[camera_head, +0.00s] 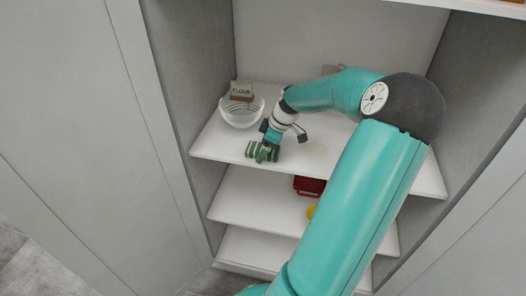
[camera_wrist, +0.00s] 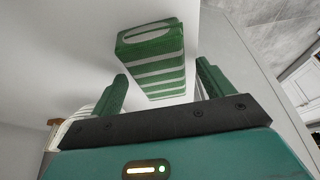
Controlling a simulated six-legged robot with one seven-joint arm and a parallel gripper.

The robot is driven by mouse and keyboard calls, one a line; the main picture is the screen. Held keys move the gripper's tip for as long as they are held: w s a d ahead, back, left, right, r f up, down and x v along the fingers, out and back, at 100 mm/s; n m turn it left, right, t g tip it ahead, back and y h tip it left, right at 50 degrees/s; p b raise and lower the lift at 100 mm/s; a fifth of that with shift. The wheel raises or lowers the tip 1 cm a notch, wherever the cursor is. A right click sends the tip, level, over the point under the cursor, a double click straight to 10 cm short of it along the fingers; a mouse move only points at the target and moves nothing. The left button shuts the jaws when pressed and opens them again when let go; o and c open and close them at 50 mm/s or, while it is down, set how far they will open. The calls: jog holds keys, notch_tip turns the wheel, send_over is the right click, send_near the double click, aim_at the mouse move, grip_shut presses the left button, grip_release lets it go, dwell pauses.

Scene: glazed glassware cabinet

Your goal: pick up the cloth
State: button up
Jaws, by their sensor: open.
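The cloth is a folded, green-and-white striped block (camera_head: 256,154) near the front edge of the upper shelf. It also shows in the wrist view (camera_wrist: 155,66), lying beyond my fingertips and between their lines. My gripper (camera_head: 268,142) is right at the cloth in the head view and partly overlaps it. In the wrist view my gripper (camera_wrist: 163,80) has its two green fingers spread wide, with nothing clamped between them. I cannot tell whether a finger touches the cloth.
A clear glass bowl (camera_head: 239,119) stands left of my gripper, with a flour box (camera_head: 241,91) at its back. Side walls bound the shelf (camera_head: 350,168). A red item (camera_head: 309,186) and a yellow item (camera_head: 311,211) are on the shelf below. My arm hides part of the right side.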

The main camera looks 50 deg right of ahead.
jog(key=c, duration=1.1)
jog(key=shift+o, duration=0.2)
notch_tip(320, 180, up, 10)
